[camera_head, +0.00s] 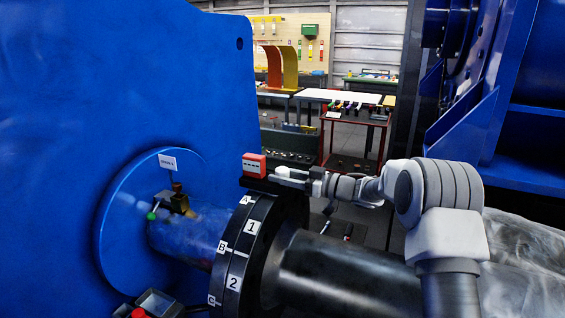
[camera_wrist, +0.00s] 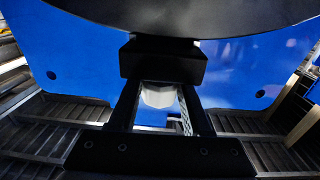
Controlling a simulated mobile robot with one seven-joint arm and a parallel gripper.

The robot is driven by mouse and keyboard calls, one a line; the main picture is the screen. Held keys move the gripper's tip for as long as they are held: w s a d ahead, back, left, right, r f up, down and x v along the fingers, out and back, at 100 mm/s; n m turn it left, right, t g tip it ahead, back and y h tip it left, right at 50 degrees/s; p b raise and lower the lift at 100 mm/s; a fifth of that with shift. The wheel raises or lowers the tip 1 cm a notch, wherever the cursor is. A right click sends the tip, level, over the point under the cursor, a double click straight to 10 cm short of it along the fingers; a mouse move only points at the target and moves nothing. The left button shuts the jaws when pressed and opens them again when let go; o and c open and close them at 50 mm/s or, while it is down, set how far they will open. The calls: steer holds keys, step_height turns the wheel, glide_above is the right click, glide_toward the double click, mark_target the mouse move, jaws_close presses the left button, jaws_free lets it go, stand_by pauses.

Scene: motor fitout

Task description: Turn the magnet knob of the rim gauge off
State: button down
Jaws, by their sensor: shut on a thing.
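A red box (camera_head: 254,164) with a row of small dark marks sits at the top of the black coupling rim and looks like the rim gauge. My gripper (camera_head: 284,174) reaches in from the right, level with the box and close against its right side. In the wrist view a black block (camera_wrist: 163,60) lies under the dark curved rim. My gripper's black fingers (camera_wrist: 160,92) reach up to this block. A pale faceted piece (camera_wrist: 158,96), which looks like the magnet knob, sits between the fingers, and they are shut on it. Its turn position cannot be read.
The black coupling (camera_head: 238,250) carries white tags with numbers and letters. A small fixture with a green ball (camera_head: 151,216) stands on the shaft by the blue flange at left. A grey tray (camera_head: 155,302) is at the lower left. A red cart (camera_head: 355,118) stands behind.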

steer(key=shift+a+r+n+g+y+p, duration=0.1)
steer(key=shift+n+g+y+p, duration=0.3)
steer(key=shift+n+g, duration=0.9)
steer(key=shift+n+g+y+p, duration=0.2)
steer(key=shift+n+g+p, duration=0.5)
steer(key=shift+g, duration=1)
steer(key=shift+n+g, duration=0.5)
steer(key=shift+g, duration=0.2)
steer(key=shift+c, duration=1.7)
jaws_free()
steer(key=shift+d, duration=0.2)
steer(key=d+b, duration=0.2)
steer(key=d, duration=0.9)
steer(key=shift+w+d, duration=0.3)
